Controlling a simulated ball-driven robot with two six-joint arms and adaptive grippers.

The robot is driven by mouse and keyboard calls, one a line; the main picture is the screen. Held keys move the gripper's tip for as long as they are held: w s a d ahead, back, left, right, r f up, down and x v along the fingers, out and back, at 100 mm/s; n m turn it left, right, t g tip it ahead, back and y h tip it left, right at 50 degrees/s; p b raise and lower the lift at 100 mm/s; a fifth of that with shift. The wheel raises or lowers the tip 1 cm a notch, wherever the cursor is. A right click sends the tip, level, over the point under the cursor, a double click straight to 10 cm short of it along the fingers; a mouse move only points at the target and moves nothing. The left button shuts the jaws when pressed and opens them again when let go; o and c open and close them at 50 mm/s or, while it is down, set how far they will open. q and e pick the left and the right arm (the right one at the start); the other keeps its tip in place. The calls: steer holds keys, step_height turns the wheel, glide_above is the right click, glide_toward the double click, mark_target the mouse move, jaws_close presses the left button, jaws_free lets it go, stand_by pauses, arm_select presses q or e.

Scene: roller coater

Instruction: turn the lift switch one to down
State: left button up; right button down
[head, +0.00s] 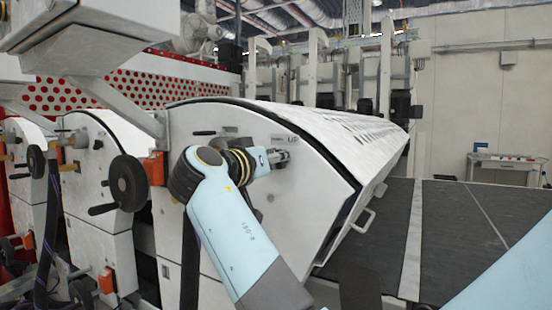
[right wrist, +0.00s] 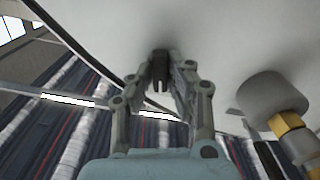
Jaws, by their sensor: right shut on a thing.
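The lift switch, a small dark lever (right wrist: 160,68), stands out from the white side panel in the right wrist view. My right gripper (right wrist: 162,80) is shut on it, with one finger on each side. In the head view my right gripper (head: 280,158) is up against the side panel (head: 230,122), just below an "UP" label (head: 293,139). There the gripper hides the switch, so its exact angle cannot be told. My left gripper is in neither view.
A black handwheel (head: 127,183) and an orange block (head: 155,168) are left of my arm. A grey knob with a brass collar (right wrist: 275,103) stands close right of the gripper in the wrist view.

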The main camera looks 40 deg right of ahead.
steer(key=n, duration=0.3)
steer(key=shift+p, duration=0.3)
steer(key=c, duration=1.3)
jaws_free()
steer(key=shift+w+a, duration=0.1)
steer(key=shift+r, duration=0.1)
step_height(320, 180, up, 10)
steer(key=shift+f, duration=0.1)
